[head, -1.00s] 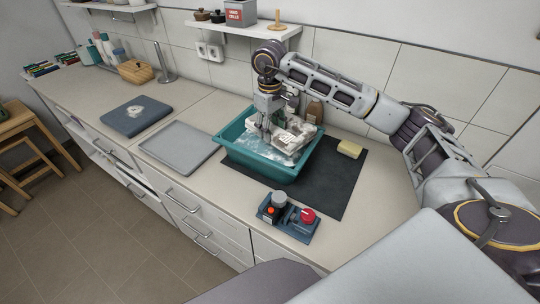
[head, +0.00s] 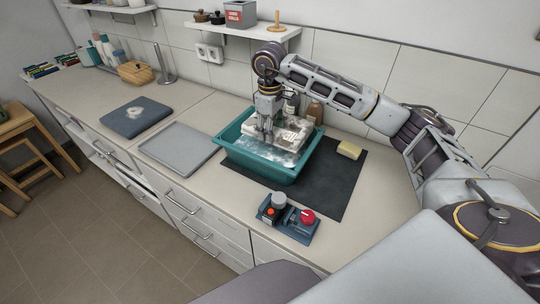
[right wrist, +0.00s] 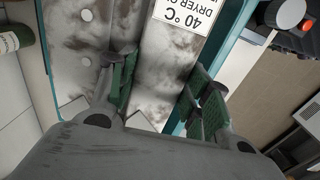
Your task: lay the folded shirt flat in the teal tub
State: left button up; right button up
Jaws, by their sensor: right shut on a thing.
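The teal tub (head: 262,170) stands on a dark mat on the counter. The shirt (head: 289,147) is whitish with grey-brown stains, and it is inside the tub's outline. The right wrist view shows its stained cloth (right wrist: 85,38), buttons and a white "40 °C" label close up. My right gripper (head: 267,135) points down into the tub and is shut on the shirt. In the right wrist view its green finger pads (right wrist: 163,92) stand on either side of a strip of shirt. Whether the shirt touches the tub floor is hidden. My left gripper is out of view.
A grey tray (head: 178,149) and a dark blue folded cloth (head: 124,122) with a pale patch lie left of the tub. A control box (head: 287,218) with a red knob is in front. A yellow sponge (head: 349,150) lies right. Bottles (head: 314,112) stand behind.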

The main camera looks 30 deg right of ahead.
jog(key=shift+f+b, duration=0.3)
jog(key=shift+f, duration=0.3)
notch_tip(320, 180, down, 3)
jog(key=shift+f+b, duration=0.2)
jog(key=shift+b, duration=0.6)
jog(key=shift+f, duration=0.15)
jog(key=shift+f+b, duration=1.2)
jog(key=shift+f, duration=1.5)
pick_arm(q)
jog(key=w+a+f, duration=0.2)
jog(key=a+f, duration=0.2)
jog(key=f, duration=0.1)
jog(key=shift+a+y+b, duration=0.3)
pick_arm(e)
jog(key=shift+f, duration=0.1)
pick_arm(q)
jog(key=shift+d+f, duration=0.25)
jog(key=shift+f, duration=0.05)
pick_arm(e)
jog(key=shift+d+f, duration=0.1)
jog(key=shift+f, duration=0.2)
